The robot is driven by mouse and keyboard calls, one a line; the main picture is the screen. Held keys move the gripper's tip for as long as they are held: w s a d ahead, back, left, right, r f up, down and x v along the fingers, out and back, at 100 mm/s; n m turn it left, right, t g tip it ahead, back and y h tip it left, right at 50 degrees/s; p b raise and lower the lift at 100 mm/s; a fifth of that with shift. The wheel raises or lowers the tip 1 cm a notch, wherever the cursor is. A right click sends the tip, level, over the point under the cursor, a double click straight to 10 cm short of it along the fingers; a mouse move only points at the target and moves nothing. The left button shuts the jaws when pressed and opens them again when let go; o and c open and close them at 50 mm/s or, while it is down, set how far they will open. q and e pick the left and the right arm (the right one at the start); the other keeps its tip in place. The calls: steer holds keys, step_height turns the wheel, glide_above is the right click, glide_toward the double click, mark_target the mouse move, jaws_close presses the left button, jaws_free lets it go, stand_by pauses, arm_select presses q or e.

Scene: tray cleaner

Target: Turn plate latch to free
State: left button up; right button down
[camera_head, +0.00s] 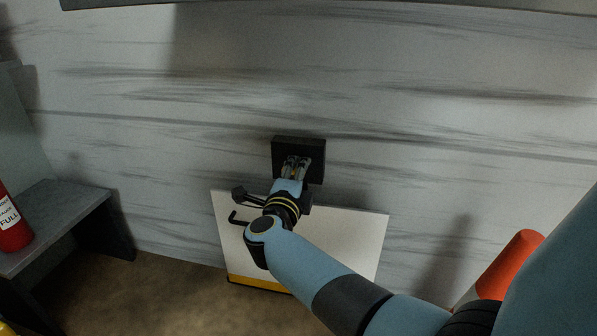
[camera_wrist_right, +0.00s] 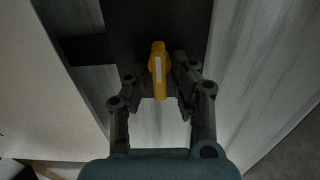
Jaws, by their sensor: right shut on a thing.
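The plate latch is a yellow handle with a pale stripe, seen in the right wrist view (camera_wrist_right: 158,68). It sits in front of a dark block, which in the head view is a black square mount (camera_head: 314,148) on the grey streaked wall. My right gripper (camera_head: 294,169) reaches this mount and is shut on the yellow handle, with a finger on each side. In the head view the gripper hides most of the handle. The white plate (camera_head: 350,238) stands below the mount, partly covered by my right arm. My left gripper is not in view.
A black hook-shaped part (camera_head: 238,218) shows in front of the plate's left side. A grey bench (camera_head: 62,212) with a red extinguisher (camera_head: 14,232) stands at left. An orange cone-like object (camera_head: 512,262) is at lower right, partly behind my arm. The wall around the mount is clear.

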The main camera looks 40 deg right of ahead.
steer(key=shift+s+f, duration=0.1)
steer(key=shift+f, duration=0.1)
steer(key=c, duration=1.4)
jaws_free()
steer(key=shift+a, duration=0.1)
steer(key=o, duration=0.6)
step_height(320, 180, up, 10)
steer(key=shift+r, duration=0.3)
steer(key=c, duration=0.6)
steer(key=shift+o, duration=0.2)
steer(key=shift+f, duration=0.15)
